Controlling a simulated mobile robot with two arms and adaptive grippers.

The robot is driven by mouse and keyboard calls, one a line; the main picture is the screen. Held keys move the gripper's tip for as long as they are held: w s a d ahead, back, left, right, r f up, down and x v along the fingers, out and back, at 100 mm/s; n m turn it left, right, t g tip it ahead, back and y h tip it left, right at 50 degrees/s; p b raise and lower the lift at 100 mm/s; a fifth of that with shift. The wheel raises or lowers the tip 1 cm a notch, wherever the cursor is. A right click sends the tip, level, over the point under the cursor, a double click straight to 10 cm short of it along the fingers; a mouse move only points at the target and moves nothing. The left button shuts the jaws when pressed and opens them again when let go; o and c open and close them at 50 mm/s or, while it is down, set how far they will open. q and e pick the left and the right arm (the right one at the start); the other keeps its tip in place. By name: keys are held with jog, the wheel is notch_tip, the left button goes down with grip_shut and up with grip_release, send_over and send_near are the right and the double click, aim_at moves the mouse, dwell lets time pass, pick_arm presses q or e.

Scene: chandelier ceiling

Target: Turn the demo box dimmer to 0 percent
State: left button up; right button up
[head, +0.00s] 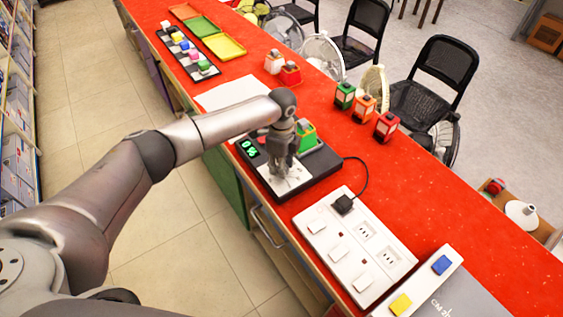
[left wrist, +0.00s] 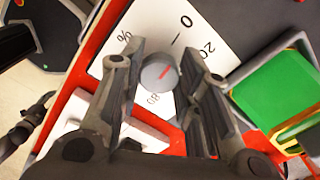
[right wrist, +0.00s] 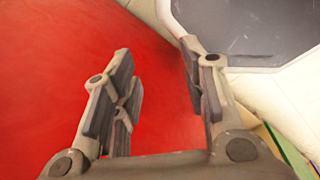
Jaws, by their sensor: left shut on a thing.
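The demo box (head: 322,165) is a dark box on the red counter, with a white dial plate (head: 292,182) and a green display (head: 250,148) that seems to read 0%. My left gripper (head: 283,168) reaches down over the plate and hides the dimmer knob in the head view. In the left wrist view, the round grey knob (left wrist: 158,75) sits between the fingers, which are shut on it. Its red mark points to the upper right, near the printed 0 and 20. My right gripper (right wrist: 155,60) is open and empty above a red surface; the head view does not show it.
A white socket panel (head: 355,245) with switches and a black plug stands to the right of the box. Small red, orange and green lanterns (head: 364,108) and several fans stand along the far edge.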

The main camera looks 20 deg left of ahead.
pick_arm(q)
jog(key=shift+r+n, duration=0.1)
jog(key=shift+n, duration=0.4)
jog(key=o, duration=1)
notch_tip(320, 180, up, 12)
jog(key=shift+f, duration=0.1)
dwell(0.4)
